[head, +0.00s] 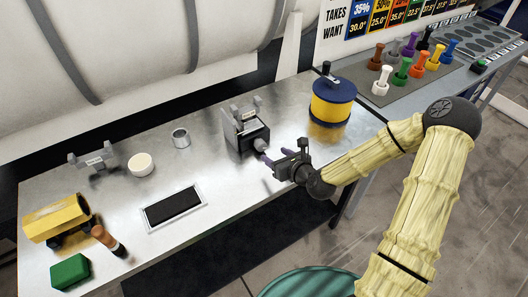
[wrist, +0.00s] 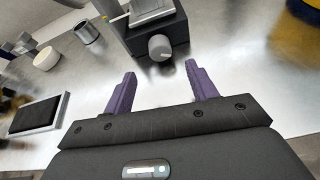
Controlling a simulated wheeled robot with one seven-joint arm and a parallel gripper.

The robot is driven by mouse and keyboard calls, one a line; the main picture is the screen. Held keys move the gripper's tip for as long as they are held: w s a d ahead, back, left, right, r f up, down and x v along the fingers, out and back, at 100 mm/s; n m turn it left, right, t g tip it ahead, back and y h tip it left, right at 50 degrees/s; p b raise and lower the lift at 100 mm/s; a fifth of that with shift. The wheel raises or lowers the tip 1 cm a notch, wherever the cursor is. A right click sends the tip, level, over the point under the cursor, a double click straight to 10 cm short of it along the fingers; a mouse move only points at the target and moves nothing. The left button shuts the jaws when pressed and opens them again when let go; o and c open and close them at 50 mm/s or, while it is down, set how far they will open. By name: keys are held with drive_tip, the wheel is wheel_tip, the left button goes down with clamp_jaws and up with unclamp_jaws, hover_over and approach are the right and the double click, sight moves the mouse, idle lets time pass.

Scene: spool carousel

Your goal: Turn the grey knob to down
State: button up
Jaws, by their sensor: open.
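The grey knob (wrist: 159,47) sticks out from the front of a dark box (wrist: 155,28) and has a pale mark near its lower edge in the wrist view. In the head view the box (head: 249,136) stands on the metal table, and the knob (head: 264,143) is on its front. My gripper (wrist: 163,85) is open, with two purple fingers apart and nothing between them. In the head view my gripper (head: 265,159) is just in front of the knob. In the wrist view the knob lies beyond the fingertips, roughly between them, and appears apart from them.
A yellow and blue drum (head: 333,102) stands right of the box. A metal cup (head: 180,138), white round piece (head: 140,164), framed black pad (head: 173,206), yellow roll (head: 57,218), brown-topped cylinder (head: 108,240) and green block (head: 70,272) lie left. Colored pegs stand at the right back.

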sight(262, 147)
drive_tip(key=b+x, duration=0.3)
drive_tip(key=x, duration=0.5)
drive_tip(key=shift+w+a+f, duration=0.15)
drive_tip(key=shift+w, duration=0.1)
drive_tip(key=c, duration=1)
